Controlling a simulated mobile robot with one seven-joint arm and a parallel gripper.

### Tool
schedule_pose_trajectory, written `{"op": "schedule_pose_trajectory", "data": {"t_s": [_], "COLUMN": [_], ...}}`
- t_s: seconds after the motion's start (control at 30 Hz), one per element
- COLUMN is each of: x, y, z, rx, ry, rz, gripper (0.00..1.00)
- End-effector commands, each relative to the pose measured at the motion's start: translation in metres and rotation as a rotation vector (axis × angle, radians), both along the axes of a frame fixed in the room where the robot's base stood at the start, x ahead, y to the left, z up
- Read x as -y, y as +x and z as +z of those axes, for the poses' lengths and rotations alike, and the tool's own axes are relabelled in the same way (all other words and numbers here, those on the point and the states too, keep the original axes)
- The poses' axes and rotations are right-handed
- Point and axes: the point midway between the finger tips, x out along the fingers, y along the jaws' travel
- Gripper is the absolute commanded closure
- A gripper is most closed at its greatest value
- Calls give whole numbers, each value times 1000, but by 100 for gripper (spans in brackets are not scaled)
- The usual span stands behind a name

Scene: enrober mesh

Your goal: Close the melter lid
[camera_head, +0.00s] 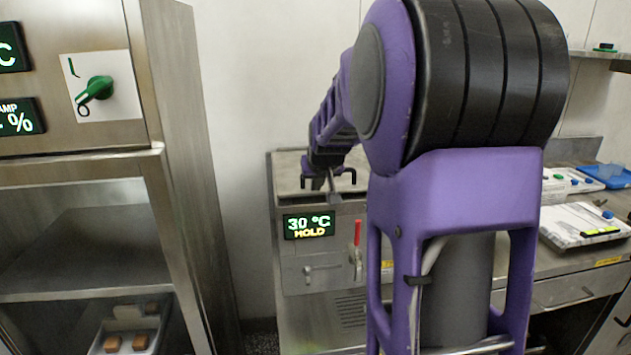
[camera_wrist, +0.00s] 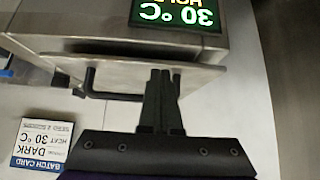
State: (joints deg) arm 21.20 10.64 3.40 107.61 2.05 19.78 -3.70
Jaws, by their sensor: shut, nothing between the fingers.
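The melter (camera_head: 322,275) is a steel box with a green display reading 30 °C. Its steel lid (camera_head: 288,166) is at the top, with a dark bar handle (camera_head: 346,172) near the front. In the wrist view the lid (camera_wrist: 130,70) appears as a thin plate beside the upside-down display, with the handle (camera_wrist: 110,95) sticking out from it. The lid looks close to flat; I cannot tell whether it is fully seated. My gripper (camera_head: 322,184) is shut and empty at the handle. In the wrist view my gripper (camera_wrist: 161,74) overlaps the lid plate, beside one handle end; contact is unclear.
A red-handled lever (camera_head: 357,236) and a small tap (camera_head: 320,268) are on the melter front. A steel cabinet (camera_head: 180,150) stands left. A counter with trays (camera_head: 585,224) is at right. A batch card (camera_wrist: 42,143) shows in the wrist view. My purple arm hides the melter's right side.

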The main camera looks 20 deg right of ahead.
Motion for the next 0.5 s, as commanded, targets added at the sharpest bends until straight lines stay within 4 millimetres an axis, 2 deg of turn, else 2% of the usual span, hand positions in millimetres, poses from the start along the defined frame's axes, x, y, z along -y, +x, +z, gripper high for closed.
{"op": "schedule_pose_trajectory", "data": {"t_s": [0.3,0.5], "x": [0,-1], "y": [0,-2], "z": [-1,-20], "rx": [0,0], "ry": [0,1], "rz": [0,1], "gripper": [100,100]}}
